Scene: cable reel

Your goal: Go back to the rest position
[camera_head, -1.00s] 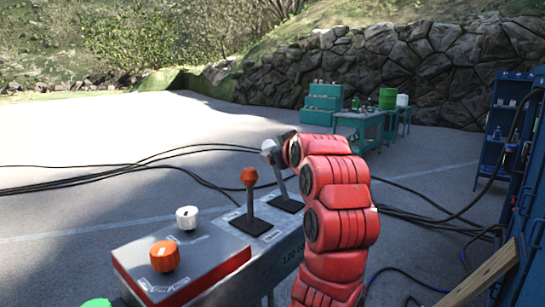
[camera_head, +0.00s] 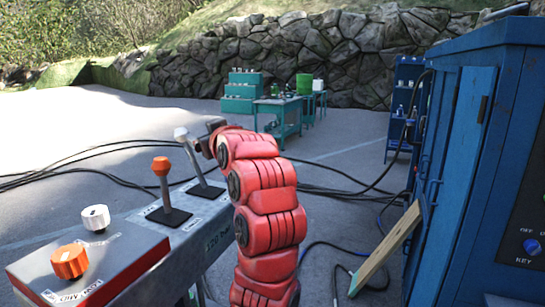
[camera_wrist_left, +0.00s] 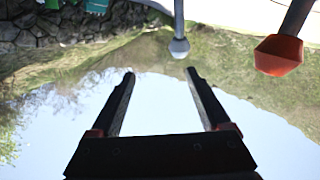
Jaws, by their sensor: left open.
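My left gripper (camera_head: 204,146) shows in the head view at the end of my red arm, just right of the grey-knobbed lever (camera_head: 181,134). In the left wrist view its two dark fingers (camera_wrist_left: 159,74) are spread apart with nothing between them. That view looks upside down: the grey knob (camera_wrist_left: 179,47) hangs beyond the fingertips, apart from them, and the orange lever knob (camera_wrist_left: 279,55) is at the upper right. The orange-knobbed lever (camera_head: 161,167) stands left of the grey one on the control console (camera_head: 205,232). My right gripper is not in view.
The console's near end has a white knob (camera_head: 96,217) and an orange knob (camera_head: 69,261). A blue cabinet (camera_head: 455,150) stands close on the right, with a wooden plank (camera_head: 385,248) leaning there. Black cables (camera_head: 75,160) cross the ground. Green tables (camera_head: 277,117) stand far back.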

